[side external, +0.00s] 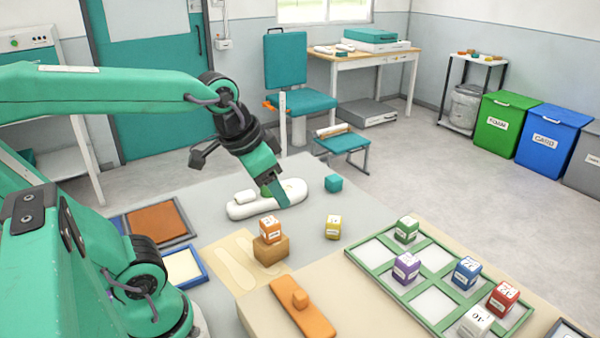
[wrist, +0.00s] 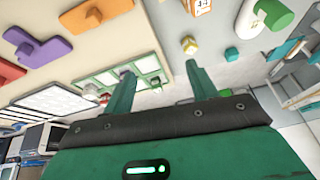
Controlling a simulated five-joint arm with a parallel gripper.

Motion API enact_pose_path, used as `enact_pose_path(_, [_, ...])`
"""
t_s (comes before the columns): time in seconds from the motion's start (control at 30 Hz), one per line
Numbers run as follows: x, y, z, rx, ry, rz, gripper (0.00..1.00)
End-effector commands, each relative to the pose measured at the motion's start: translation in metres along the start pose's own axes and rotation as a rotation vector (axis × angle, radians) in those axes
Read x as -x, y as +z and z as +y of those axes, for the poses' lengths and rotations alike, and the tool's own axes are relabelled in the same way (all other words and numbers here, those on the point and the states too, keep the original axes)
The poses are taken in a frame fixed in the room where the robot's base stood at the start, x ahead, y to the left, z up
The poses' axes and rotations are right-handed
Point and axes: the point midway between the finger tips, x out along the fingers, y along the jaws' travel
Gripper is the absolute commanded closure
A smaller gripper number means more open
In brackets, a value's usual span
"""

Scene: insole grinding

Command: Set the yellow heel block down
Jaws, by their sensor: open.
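The yellow heel block (side external: 333,227) stands upright on the grey table, right of the orange-topped block and apart from other things. In the wrist view the yellow block (wrist: 188,45) shows beyond my right fingertip. My gripper (side external: 276,195) is above the grey table, up and to the left of the yellow block in the side view, in front of a white rounded piece. In the wrist view my gripper (wrist: 160,70) has its two fingers apart with nothing held between them.
An orange block (side external: 270,230) sits on a brown block (side external: 271,252). A green-framed tray (side external: 392,283) holds several coloured blocks at the right. The white rounded piece (side external: 240,210) and a teal cube (side external: 333,183) lie farther back. Grey table around the yellow block is clear.

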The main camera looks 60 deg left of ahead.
Motion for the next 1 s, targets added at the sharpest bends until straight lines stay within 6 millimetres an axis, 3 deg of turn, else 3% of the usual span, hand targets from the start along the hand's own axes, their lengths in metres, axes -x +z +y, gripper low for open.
enact_pose_path(0.1, [0.004,0.017,0.005,0.052,0.002,0.037,0.42])
enact_pose_path(0.3, [0.005,0.032,0.01,0.104,0.006,0.067,0.42])
enact_pose_path(1.0, [0.005,0.034,0.01,0.113,0.007,0.069,0.42])
